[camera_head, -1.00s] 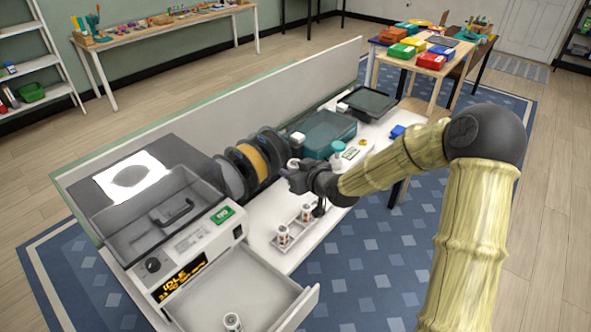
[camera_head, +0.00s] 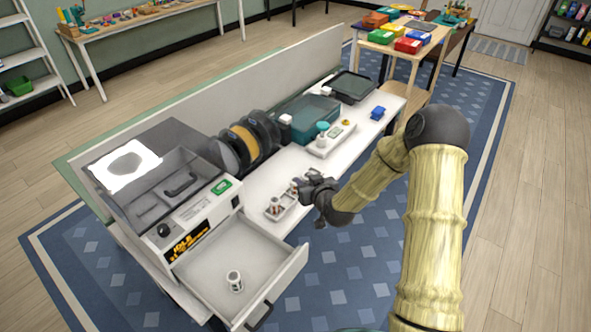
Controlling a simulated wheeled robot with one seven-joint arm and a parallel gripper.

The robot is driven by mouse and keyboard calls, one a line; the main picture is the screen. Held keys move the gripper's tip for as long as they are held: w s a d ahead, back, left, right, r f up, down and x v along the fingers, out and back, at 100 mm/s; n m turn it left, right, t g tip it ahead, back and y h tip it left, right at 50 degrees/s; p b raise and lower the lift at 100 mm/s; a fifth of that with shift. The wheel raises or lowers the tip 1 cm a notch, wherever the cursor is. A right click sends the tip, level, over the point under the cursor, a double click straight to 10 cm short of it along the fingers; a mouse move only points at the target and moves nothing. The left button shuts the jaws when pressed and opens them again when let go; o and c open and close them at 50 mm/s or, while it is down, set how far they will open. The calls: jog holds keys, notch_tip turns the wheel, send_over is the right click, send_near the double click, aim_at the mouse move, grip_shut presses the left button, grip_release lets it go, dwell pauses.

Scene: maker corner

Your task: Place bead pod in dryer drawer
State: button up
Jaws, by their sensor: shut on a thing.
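The dryer (camera_head: 172,205) stands at the left end of the bench, its display reading IDLE. Its drawer (camera_head: 213,251) is pulled out. One bead pod (camera_head: 234,280), a small white cylinder, stands inside the drawer. A small tray (camera_head: 286,211) lies on the bench right of the drawer, with another bead pod (camera_head: 275,204) in its left part. My gripper (camera_head: 301,188) is at the right end of the tray, shut on a bead pod (camera_head: 295,186). The gripper hides most of that pod, and I cannot tell whether it still touches the tray.
Filament spools (camera_head: 246,145) stand behind the tray along the low wall. A teal case (camera_head: 306,119), a white tray with a bottle (camera_head: 331,140) and a blue block (camera_head: 378,113) lie farther back. The drawer's front panel (camera_head: 276,289) sticks out over the rug.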

jog(key=s+d+f+m+h+b, duration=0.1)
jog(key=s+d+f+b, duration=0.1)
jog(key=f+b, duration=0.5)
jog(key=s+d+f+m+h+b, duration=0.1)
jog(key=d+f+b, duration=0.4)
jog(key=f, duration=1.1)
jog(key=s+d+f+m+h+b, duration=0.2)
jog(key=s+d+f+b, duration=0.1)
jog(key=f+b, duration=0.6)
notch_tip(320, 180, down, 2)
jog(key=shift+d+f+t+h+b, duration=0.15)
jog(key=shift+d+t+h+b, duration=0.15)
jog(key=shift+t, duration=0.1)
jog(key=shift+s, duration=0.1)
